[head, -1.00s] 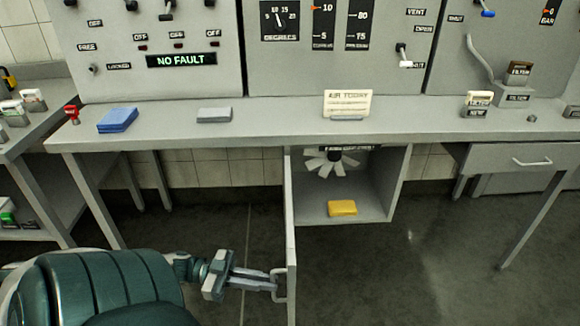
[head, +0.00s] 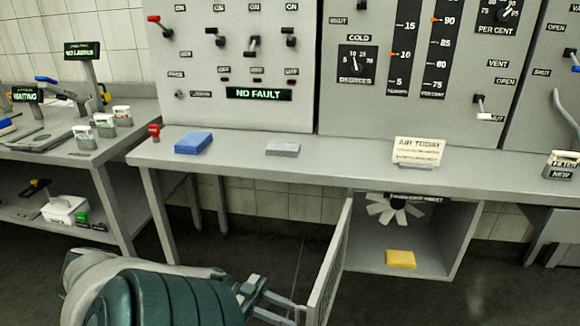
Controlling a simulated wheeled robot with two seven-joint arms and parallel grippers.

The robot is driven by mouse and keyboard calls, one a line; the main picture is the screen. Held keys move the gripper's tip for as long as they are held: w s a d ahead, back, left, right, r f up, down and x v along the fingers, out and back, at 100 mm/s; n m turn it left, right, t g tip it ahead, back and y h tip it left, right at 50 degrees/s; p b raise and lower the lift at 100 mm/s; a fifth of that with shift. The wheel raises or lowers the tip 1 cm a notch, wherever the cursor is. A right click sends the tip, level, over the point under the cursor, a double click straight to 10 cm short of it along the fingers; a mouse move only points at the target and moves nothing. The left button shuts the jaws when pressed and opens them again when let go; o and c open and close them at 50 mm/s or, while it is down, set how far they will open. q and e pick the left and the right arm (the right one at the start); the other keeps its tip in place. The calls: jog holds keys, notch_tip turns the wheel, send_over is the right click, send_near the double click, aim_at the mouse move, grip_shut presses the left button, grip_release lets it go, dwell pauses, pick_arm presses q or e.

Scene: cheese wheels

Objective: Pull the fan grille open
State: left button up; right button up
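The fan grille (head: 332,262) is a grey hinged door, swung out from the left side of the cabinet under the bench. The open cabinet shows a white fan (head: 394,209) at the back and a yellow block (head: 400,259) on its floor. My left gripper (head: 295,309) is at the grille's handle, on the outer left face near the free edge. Its fingers appear shut on the handle, though the bottom of the picture cuts off part of this. My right gripper is not in view.
The bench (head: 330,165) overhangs the cabinet and carries a blue pad (head: 194,142), a grey pad (head: 283,149) and an AIR TODAY sign (head: 418,151). A side table (head: 70,150) stands at left.

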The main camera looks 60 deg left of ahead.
pick_arm(q)
jog(key=shift+s, duration=0.1)
